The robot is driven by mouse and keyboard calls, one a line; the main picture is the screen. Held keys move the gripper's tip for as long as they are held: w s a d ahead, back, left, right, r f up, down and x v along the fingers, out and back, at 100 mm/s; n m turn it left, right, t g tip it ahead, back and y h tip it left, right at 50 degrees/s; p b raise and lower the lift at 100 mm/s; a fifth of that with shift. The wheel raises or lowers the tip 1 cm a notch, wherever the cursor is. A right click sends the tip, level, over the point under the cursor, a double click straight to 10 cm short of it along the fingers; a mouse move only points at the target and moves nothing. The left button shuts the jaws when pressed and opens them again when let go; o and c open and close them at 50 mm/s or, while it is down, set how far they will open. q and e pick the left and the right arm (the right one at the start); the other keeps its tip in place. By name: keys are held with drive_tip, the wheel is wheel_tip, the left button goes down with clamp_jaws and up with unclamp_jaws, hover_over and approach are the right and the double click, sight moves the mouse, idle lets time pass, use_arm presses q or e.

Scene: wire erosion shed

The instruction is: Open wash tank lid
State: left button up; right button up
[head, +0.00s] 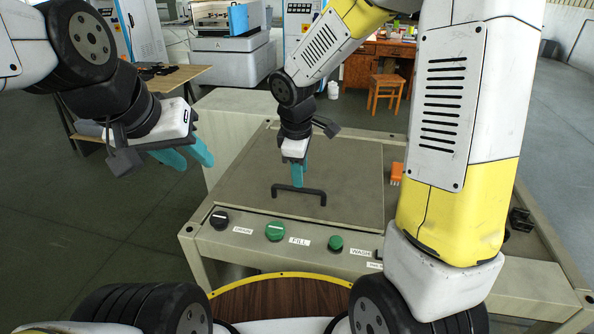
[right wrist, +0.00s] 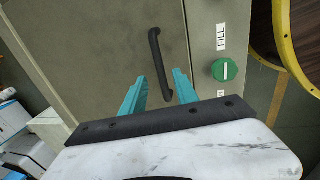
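The wash tank lid (head: 345,165) is a flat grey-beige panel lying shut on top of the tank. Its black bar handle (head: 315,191) is near the lid's front edge and also shows in the right wrist view (right wrist: 155,55). My right gripper (head: 298,183) points down over the handle. In the right wrist view its teal fingers (right wrist: 157,85) are open, one on each side of the handle's near end. I cannot tell whether they touch it. My left gripper (head: 190,158) is open and empty, in the air left of the tank.
An orange object (head: 396,173) lies right of the lid. A desk and stool (head: 386,92) stand farther back.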

drive_tip(key=f, duration=0.3)
drive_tip(key=w+f, duration=0.1)
drive_tip(key=f, duration=0.1)
drive_tip(key=shift+d, duration=0.15)
clamp_jaws()
idle(1.3)
